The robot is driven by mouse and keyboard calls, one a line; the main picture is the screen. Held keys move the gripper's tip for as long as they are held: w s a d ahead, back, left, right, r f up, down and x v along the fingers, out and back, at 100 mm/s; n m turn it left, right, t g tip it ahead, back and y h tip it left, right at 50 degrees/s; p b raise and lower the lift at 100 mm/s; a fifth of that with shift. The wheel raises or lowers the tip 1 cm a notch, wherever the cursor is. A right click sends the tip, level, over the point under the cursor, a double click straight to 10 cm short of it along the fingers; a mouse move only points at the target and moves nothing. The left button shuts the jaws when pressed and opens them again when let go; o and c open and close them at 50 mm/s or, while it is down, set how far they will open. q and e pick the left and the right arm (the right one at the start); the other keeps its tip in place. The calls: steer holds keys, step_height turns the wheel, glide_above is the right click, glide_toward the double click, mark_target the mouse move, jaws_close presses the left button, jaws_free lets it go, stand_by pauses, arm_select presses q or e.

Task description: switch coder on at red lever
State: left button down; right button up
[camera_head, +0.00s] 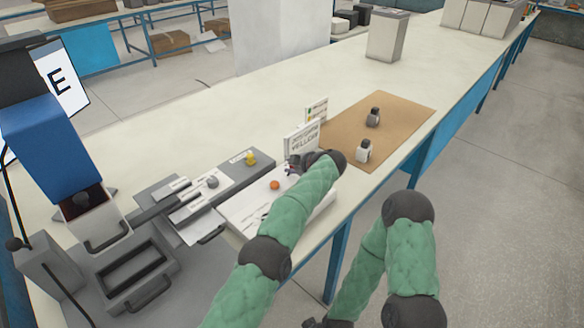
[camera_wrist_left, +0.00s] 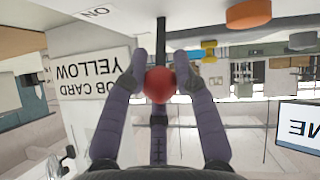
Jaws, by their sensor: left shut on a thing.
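The coder (camera_head: 248,212) is a flat white panel at the table's near edge, with an orange knob (camera_head: 275,184) that also shows in the left wrist view (camera_wrist_left: 248,14). The red ball of the lever (camera_wrist_left: 158,85) is between the fingertips of my left gripper (camera_wrist_left: 160,78), shut on it; the wrist view is upside down. A dark rod (camera_wrist_left: 161,38) runs from the ball to the panel, near an "ON" label (camera_wrist_left: 95,12). In the head view my left gripper (camera_head: 293,165) is over the panel's far side, and the wrist hides the ball.
A "YELLOW" job card (camera_head: 302,142) stands close behind my left gripper. Left of the coder is a grey slide with a yellow knob (camera_head: 251,159). A brown mat (camera_head: 400,115) with two small grey items lies to the right.

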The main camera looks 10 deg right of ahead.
arm_select(q)
steer(key=shift+f, duration=0.2)
steer(key=c, duration=0.9)
jaws_free()
steer(key=shift+s, duration=0.1)
steer(key=shift+c, duration=0.2)
steer(key=shift+r, duration=0.1)
steer(key=shift+r, duration=0.15)
steer(key=shift+s+d+r, duration=0.25)
steer(key=shift+s+r, duration=0.15)
steer(key=v, duration=1)
steer(key=shift+s, duration=0.3)
steer(key=shift+d, duration=0.2)
